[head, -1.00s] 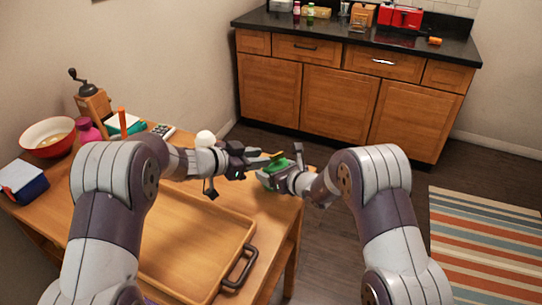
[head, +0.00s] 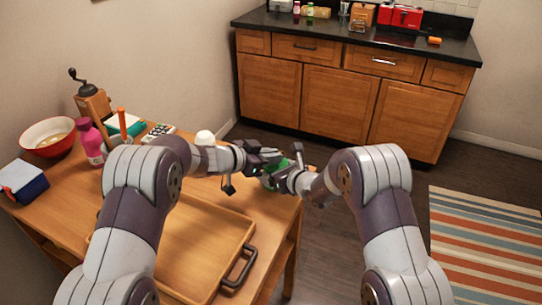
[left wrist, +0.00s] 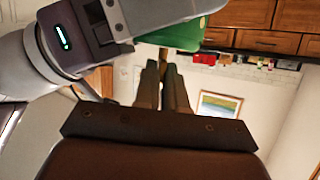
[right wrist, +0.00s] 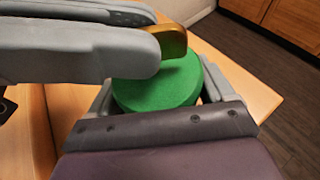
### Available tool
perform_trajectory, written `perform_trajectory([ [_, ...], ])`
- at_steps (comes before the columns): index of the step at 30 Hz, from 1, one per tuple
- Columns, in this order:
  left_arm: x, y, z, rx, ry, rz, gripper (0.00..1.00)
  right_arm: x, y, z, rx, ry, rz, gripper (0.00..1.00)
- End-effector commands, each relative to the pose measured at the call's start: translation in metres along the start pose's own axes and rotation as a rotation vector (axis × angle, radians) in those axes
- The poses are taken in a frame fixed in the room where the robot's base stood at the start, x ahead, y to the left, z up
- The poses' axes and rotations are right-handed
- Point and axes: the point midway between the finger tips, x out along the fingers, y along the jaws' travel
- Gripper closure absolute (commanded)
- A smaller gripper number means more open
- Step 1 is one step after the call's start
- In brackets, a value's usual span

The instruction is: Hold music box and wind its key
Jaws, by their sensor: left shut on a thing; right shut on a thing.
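The music box is a round green body (right wrist: 165,85). My right gripper (right wrist: 158,98) is shut on it and holds it above the table's right end; it also shows in the head view (head: 270,181), partly hidden by the grippers. The gold-brown key (right wrist: 174,40) stands out from the box's top side. My left gripper (left wrist: 163,75) is shut on the key, its fingers reaching across close over the green body in the right wrist view. The key's grip between the fingertips is mostly hidden. In the left wrist view the green side (left wrist: 180,34) shows beside the fingertips.
A wooden tray (head: 213,215) with dark handles lies on the table below my arms. A bowl (head: 47,138), pink bottle (head: 92,142), coffee grinder (head: 92,103) and calculator (head: 157,132) stand on the left and back. Open floor lies right of the table.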

Motion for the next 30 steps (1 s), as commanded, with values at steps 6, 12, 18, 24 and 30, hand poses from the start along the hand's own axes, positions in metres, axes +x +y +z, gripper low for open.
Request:
perform_trajectory([
  [6, 0.001, -0.004, -0.001, 0.035, 0.005, 0.081, 1.0, 0.0, 0.001, 0.0, 0.0, -0.001, 0.001, 0.52],
  [12, 0.001, -0.007, -0.002, 0.093, 0.006, 0.224, 1.0, 0.0, 0.001, 0.0, -0.001, 0.0, 0.002, 0.52],
  [18, 0.003, -0.01, -0.002, 0.153, 0.005, 0.376, 1.0, 0.0, 0.001, 0.0, -0.001, 0.001, 0.003, 0.52],
  [24, 0.005, -0.014, -0.004, 0.201, 0.009, 0.494, 1.0, 0.0, 0.002, -0.001, -0.002, 0.001, 0.004, 0.52],
  [30, 0.007, -0.017, -0.005, 0.231, 0.014, 0.574, 1.0, 0.0, 0.003, -0.001, -0.003, 0.003, 0.006, 0.52],
])
